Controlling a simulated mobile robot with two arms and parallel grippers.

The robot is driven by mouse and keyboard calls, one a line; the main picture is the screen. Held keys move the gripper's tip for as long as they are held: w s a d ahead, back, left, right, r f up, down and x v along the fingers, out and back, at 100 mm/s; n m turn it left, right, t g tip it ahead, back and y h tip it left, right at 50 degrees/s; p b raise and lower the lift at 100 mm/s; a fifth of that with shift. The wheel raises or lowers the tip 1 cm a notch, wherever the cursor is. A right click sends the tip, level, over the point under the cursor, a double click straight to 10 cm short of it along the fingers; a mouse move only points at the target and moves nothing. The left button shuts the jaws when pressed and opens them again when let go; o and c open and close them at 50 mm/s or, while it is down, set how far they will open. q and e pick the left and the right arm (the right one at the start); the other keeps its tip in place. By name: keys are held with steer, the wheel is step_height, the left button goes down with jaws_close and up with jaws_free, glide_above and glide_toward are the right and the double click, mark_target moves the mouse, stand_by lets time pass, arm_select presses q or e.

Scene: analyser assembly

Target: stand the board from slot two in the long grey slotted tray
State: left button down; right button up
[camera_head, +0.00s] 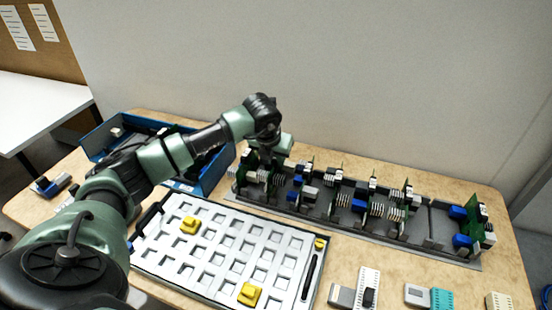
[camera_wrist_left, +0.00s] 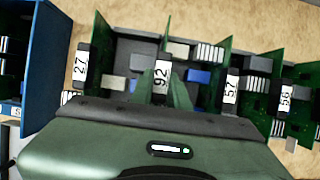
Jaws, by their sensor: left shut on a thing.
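The long grey slotted tray (camera_head: 418,232) runs across the table, with several green boards standing in it. My left gripper (camera_head: 268,163) is low over the tray's left end. In the left wrist view the gripper (camera_wrist_left: 174,92) is shut on a green board with a white label reading 92 (camera_wrist_left: 160,80). This board stands between boards labelled 27 (camera_wrist_left: 80,66) and 57 (camera_wrist_left: 231,88), with its lower edge down among the tray's slots. Whether it is fully seated is hidden. My right gripper is not in view.
A blue bin (camera_head: 212,172) with boards stands at the left. A white tray (camera_head: 225,250) with square pockets and yellow blocks lies in front. Small parts lie along the front edge, including a teal-and-grey connector (camera_head: 440,298). A board (camera_head: 478,222) stands at the slotted tray's right end.

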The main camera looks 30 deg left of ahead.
arm_select(q)
steer(key=shift+f+b, duration=0.3)
steer(key=shift+f, duration=0.15)
steer(key=shift+f+b, duration=0.3)
steer(key=shift+f, duration=0.1)
stand_by(0.6)
steer(key=c, duration=1.2)
jaws_free()
steer(key=shift+o, duration=0.2)
steer(key=shift+r, duration=0.2)
steer(key=shift+r+p, duration=0.85)
steer(key=shift+r, duration=0.9)
